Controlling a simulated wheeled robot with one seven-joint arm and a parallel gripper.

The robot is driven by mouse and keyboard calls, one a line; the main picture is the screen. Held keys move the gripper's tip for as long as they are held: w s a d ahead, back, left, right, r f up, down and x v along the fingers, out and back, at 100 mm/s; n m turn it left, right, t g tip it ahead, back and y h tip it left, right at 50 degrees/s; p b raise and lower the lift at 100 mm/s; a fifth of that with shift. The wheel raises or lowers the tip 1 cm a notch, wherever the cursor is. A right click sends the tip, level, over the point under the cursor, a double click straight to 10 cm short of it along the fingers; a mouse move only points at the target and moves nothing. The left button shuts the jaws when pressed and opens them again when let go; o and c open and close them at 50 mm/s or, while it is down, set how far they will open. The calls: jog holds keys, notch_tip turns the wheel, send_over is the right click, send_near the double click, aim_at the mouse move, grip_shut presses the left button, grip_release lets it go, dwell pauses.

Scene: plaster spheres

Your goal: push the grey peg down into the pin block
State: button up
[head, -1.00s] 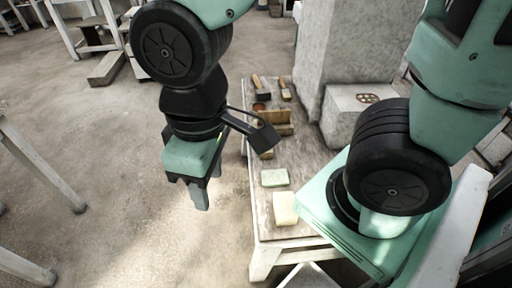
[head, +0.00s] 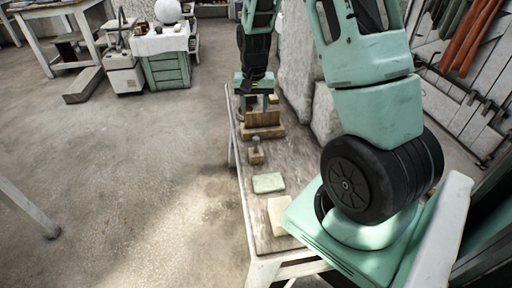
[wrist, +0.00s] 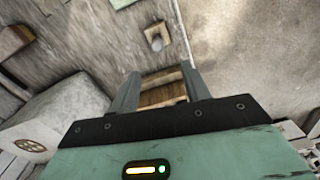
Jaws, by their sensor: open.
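The pin block (head: 256,156) is a small wooden block on the long bench, with the grey peg (head: 256,143) standing up from it. In the wrist view the pin block (wrist: 166,33) and grey peg (wrist: 156,42) show near the top, beyond the fingertips. How deep the peg sits cannot be told. My gripper (head: 255,104) is farther along the bench, over the slotted wooden piece, apart from the peg. In the wrist view my gripper (wrist: 158,82) is open, with nothing held between its fingers.
The wooden piece (head: 263,124) stands behind the pin block and shows below the fingers in the wrist view (wrist: 162,97). A green slab (head: 269,183) and a cream block (head: 285,216) lie nearer on the bench (head: 248,215). Large pale stone blocks (head: 297,72) stand to the right.

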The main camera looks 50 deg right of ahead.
aim_at(256, 138)
notch_tip(256, 138, down, 10)
jog(key=shift+r+b, duration=0.2)
jog(key=shift+b, duration=0.15)
jog(key=shift+s+d+f, duration=0.1)
jog(key=shift+f, duration=1.2)
jog(key=shift+s+d+f, duration=0.1)
jog(key=shift+f, duration=1.2)
grip_shut()
